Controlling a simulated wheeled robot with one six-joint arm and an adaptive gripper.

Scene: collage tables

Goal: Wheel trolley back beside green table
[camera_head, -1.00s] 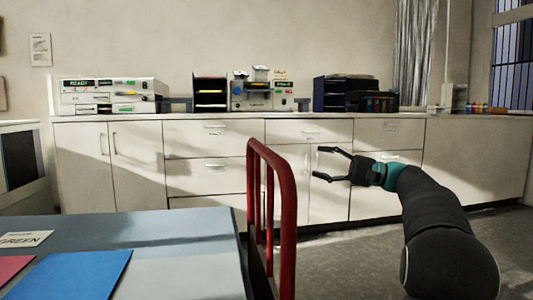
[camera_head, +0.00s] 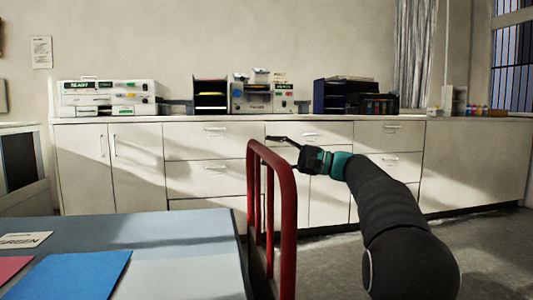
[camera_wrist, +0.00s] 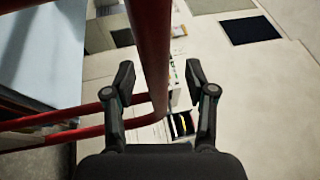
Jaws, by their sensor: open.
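A red tubular handle (camera_head: 288,215), seemingly the trolley's, stands upright along the right edge of a grey-blue table (camera_head: 170,228). A card reading GREEN (camera_head: 22,240) lies on that table. The trolley's lower part is out of view. My gripper (camera_head: 277,140) is open, at the height of the handle's top and partly overlapping it in the head view. In the wrist view, a red bar (camera_wrist: 150,45) passes between the spread fingers of my gripper (camera_wrist: 160,80), with no finger visibly closed on it.
Blue (camera_head: 75,276) and pink sheets lie on the table. A long white cabinet (camera_head: 205,178) lines the back wall, with devices (camera_head: 110,95) and dark organisers on its counter. Grey floor (camera_head: 480,250) is open at the right.

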